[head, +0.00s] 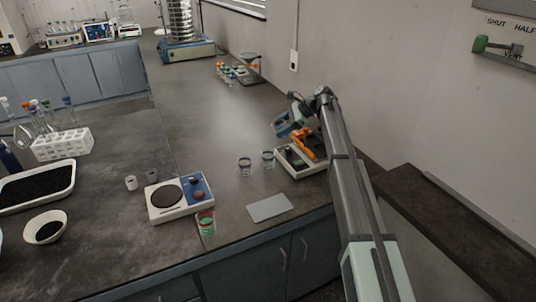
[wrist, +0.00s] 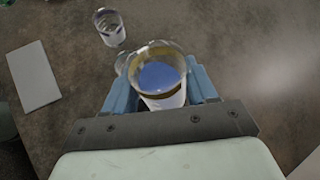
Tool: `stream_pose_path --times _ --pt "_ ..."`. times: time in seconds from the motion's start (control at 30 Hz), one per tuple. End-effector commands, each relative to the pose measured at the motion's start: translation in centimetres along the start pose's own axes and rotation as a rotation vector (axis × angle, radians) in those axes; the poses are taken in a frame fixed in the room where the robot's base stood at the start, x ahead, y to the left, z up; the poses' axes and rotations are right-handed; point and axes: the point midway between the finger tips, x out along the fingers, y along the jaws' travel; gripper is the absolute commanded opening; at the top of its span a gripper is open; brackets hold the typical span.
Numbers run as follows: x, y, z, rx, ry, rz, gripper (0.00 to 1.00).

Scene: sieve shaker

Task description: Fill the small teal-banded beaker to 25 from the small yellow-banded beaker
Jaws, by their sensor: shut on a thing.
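My gripper (wrist: 160,88) is shut on the small yellow-banded beaker (wrist: 163,102), which holds blue liquid, between its blue fingers. In the head view my gripper (head: 285,125) is raised above the right part of the bench, and the held beaker is hard to make out. Two small clear beakers stand side by side on the bench, a left one (head: 245,167) and a right one (head: 268,159). One beaker with a dark bluish band (wrist: 111,29) shows beyond the held beaker in the wrist view. I cannot tell which is teal-banded, nor read any level.
A flat pale plate (head: 270,207) lies in front of the beakers. A device with an orange part (head: 309,144) stands close to my arm. A balance (head: 180,197), a red-and-green beaker (head: 205,223) and two small grey cups (head: 131,183) are left.

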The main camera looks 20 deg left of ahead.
Motion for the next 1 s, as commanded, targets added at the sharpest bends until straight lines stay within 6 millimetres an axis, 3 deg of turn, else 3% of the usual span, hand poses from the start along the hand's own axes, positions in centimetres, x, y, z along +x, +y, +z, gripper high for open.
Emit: stream_pose_path --times 0.37,1.0 --pt "3.2 2.0 -1.3 -0.097 0.136 -0.039 0.23" --pt "3.7 2.2 -1.5 -0.118 0.165 -0.048 0.23"
